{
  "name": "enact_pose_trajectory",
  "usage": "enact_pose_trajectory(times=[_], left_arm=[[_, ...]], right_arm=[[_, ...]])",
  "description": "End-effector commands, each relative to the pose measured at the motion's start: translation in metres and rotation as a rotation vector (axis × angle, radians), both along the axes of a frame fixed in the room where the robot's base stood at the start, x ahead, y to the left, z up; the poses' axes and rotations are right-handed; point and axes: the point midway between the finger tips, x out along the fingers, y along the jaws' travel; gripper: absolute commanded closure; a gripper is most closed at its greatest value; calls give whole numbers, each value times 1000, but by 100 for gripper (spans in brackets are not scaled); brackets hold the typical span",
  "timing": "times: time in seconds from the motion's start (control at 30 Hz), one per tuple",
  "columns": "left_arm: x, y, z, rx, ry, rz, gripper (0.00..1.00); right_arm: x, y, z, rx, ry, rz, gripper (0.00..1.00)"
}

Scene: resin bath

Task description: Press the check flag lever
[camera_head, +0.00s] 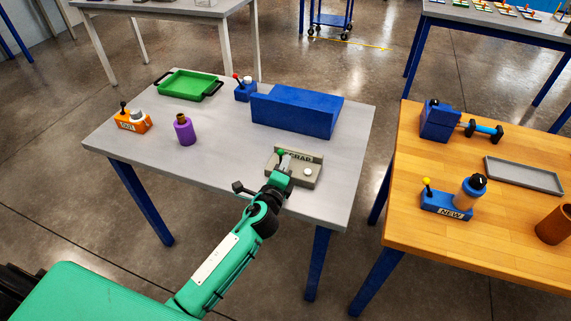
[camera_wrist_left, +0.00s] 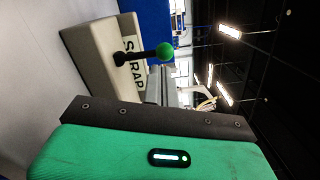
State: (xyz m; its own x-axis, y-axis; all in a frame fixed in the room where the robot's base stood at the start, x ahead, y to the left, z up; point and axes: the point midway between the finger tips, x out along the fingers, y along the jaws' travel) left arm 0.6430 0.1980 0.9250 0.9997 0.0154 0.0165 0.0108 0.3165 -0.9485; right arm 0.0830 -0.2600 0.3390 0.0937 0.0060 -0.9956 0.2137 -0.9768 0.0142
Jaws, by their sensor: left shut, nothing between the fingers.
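No label reading "check" can be made out. A beige box marked SCRAP (camera_head: 303,173) sits near the front right of the grey table, with a white round button on top. It also shows in the wrist view (camera_wrist_left: 97,62). Its short black lever ends in a green ball (camera_wrist_left: 165,50), which lies just beyond my left fingertips in the wrist view. My left gripper (camera_head: 281,166) is shut and empty, at the box's left part; it also shows in the wrist view (camera_wrist_left: 158,85). Whether it touches the lever I cannot tell. My right gripper is out of view.
The grey table also holds an orange labelled box (camera_head: 132,124) with a black-knobbed lever, a purple bottle (camera_head: 184,132), a green tray (camera_head: 187,84), a small red-levered blue box (camera_head: 243,94) and a long blue block (camera_head: 297,112). A wooden table (camera_head: 445,160) stands right, with a blue NEW box (camera_head: 443,206).

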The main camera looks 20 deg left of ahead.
Motion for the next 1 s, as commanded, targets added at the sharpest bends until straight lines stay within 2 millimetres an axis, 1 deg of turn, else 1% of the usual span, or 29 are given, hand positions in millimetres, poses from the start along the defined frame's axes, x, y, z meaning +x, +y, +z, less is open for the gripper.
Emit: enact_pose_trajectory(times=[0.67,0.87,1.0], left_arm=[[0,6,3,-124,4,0,100],[0,10,4,-205,8,2,100],[0,14,6,-289,9,1,100]], right_arm=[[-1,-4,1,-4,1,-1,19],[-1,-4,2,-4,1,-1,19],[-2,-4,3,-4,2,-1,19]])
